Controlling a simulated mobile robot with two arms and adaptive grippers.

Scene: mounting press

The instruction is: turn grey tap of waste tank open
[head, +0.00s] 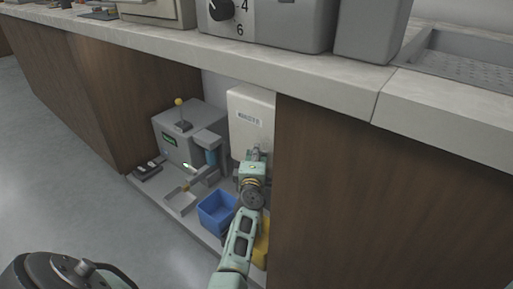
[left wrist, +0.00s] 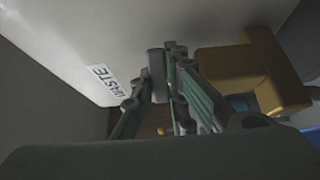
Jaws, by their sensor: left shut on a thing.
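The white waste tank (head: 249,103) stands in the open bay under the counter, against the brown panel. In the left wrist view the tank (left wrist: 105,28) carries a label reading WASTE (left wrist: 103,80). The grey tap (left wrist: 156,62) sticks out from the tank wall. My left gripper (left wrist: 160,78) is shut on the tap, with its fingers on either side of it. In the head view my left gripper (head: 254,154) is at the tank's lower front and largely hides the tap. I cannot tell how far the tap is turned. My right gripper is not in view.
A grey machine (head: 190,132) with a yellow-knobbed lever stands left of the tank. A blue bin (head: 216,212) is on the bay floor, beside my arm. A yellow object (head: 262,246) is partly behind my arm. The counter edge (head: 250,66) overhangs the bay.

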